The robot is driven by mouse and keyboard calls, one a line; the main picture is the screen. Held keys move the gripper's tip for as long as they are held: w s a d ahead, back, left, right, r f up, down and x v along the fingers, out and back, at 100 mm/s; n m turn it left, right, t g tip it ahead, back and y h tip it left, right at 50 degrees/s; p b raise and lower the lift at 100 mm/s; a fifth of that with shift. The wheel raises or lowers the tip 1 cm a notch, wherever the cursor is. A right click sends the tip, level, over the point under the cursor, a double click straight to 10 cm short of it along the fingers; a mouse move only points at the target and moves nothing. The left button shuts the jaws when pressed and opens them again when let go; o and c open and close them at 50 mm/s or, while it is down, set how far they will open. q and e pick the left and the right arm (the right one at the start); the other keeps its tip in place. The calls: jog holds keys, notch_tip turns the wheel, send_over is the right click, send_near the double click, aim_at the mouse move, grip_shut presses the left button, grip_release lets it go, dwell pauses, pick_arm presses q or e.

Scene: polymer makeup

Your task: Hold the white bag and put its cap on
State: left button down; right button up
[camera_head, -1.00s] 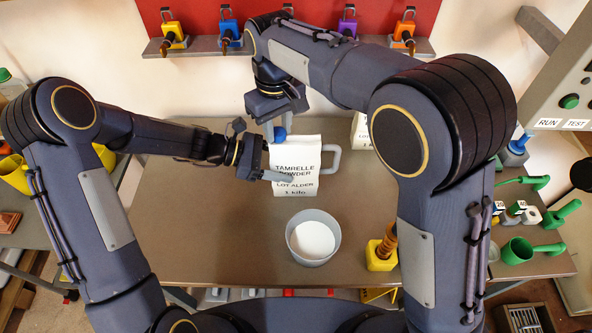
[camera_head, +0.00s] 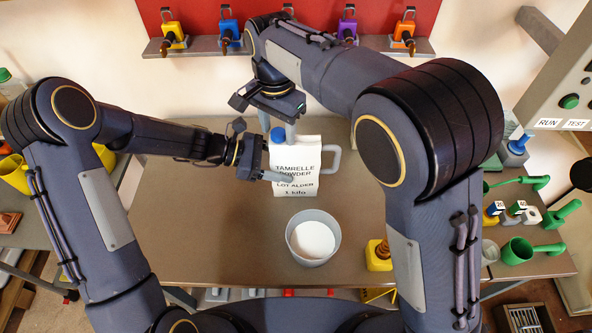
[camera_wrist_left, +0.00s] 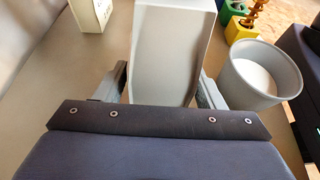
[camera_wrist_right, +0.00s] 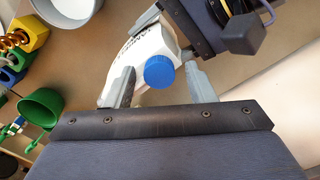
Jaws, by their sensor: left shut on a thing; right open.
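My left gripper (camera_head: 282,177) is shut on the bag, with a finger on each side in the left wrist view (camera_wrist_left: 163,85). My right gripper (camera_head: 277,122) is open just above the cap. The cap lies between and a little beyond its fingertips.
A grey bowl of white powder (camera_head: 338,245) stands in front of the bag. A yellow block with a brown coil (camera_head: 378,256) is to its right. The table's left part is clear.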

jog(key=shift+r, duration=2.25)
jog(key=shift+c, duration=0.3)
jog(key=n, duration=0.3)
jog(key=shift+r, duration=0.4)
jog(key=n, duration=0.2)
jog(key=r+n, duration=0.1)
jog(key=n, duration=0.4)
jog(key=r+n, duration=0.1)
jog(key=n, duration=0.5)
jog(key=shift+r, duration=0.35)
